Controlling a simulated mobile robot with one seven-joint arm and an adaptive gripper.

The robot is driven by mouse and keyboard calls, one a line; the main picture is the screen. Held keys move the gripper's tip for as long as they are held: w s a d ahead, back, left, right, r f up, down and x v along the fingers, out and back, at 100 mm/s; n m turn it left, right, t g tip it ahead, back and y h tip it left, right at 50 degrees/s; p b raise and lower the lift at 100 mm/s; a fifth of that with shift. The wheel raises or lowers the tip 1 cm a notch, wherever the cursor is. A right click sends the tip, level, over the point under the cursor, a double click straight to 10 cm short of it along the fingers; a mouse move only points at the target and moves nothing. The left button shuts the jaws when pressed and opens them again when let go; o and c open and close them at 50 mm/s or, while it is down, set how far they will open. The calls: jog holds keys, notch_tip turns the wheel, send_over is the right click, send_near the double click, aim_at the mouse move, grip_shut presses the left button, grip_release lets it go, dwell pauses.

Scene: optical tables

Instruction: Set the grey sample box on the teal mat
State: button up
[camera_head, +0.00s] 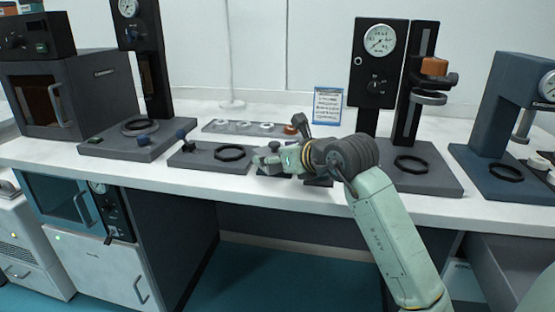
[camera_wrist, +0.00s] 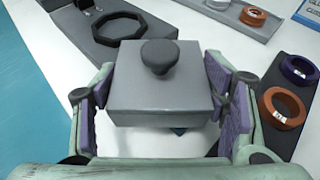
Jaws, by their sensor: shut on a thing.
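The grey sample box (camera_wrist: 160,85), with a dark round knob on its lid, is between the two purple-padded fingers of my gripper (camera_wrist: 163,100) in the wrist view. My gripper is shut on the box's sides. In the head view my gripper (camera_head: 268,160) is low over the front part of the white bench, and the box is mostly hidden by the fingers. I cannot make out the teal mat for certain. I cannot tell whether the box touches a surface.
A dark plate with a black ring (camera_head: 232,152) lies left of my gripper. A dark tray (camera_wrist: 262,88) with orange and purple rings is close on the right in the wrist view. A press stand (camera_head: 368,75) is farther right. The bench's front edge is near.

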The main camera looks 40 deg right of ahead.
jog(key=shift+f, duration=0.85)
jog(key=shift+f, duration=0.1)
jog(key=shift+f, duration=0.1)
jog(key=o, duration=1.5)
